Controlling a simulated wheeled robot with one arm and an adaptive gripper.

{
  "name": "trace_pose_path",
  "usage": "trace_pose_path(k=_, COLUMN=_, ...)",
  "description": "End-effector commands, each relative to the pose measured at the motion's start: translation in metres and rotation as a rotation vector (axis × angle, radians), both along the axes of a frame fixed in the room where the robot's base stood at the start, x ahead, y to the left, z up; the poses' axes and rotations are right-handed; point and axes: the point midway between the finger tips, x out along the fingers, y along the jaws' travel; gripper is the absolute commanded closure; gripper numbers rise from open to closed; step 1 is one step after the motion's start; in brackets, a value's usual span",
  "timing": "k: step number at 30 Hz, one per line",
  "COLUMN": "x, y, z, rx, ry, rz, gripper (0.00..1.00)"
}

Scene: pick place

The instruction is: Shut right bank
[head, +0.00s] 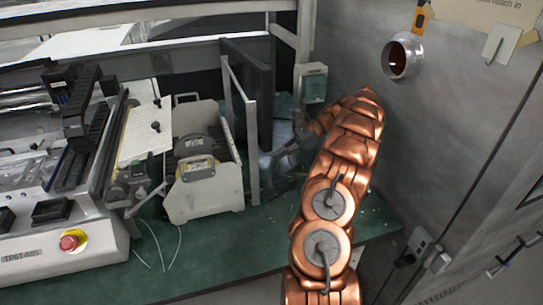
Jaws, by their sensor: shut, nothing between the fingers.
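No part in the head view is clearly marked as the right bank, so I cannot tell which it is. An upright dark panel (252,75) with a light metal post (251,150) in front of it stands right of the beige machine. My copper arm rises from the bottom and bends left at its far end. My gripper (281,154) is small and dark there, just right of the post. It is shut and empty. I cannot tell whether it touches anything, and the surface behind it is partly hidden by my arm.
A beige machine (205,180) and a larger machine with a red button (69,242) fill the left of the green bench (230,262). A grey metal wall (450,110) with a round port (402,58) closes off the right. The bench front is mostly clear.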

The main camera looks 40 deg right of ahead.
Motion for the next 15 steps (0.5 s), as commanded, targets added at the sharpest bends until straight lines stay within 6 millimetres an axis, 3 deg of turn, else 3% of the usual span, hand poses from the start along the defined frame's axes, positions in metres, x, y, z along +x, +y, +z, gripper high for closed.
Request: trace_pose_path(k=15, x=0.011, y=0.028, z=-0.016, rx=0.004, ry=-0.001, rz=0.005, gripper=1.00)
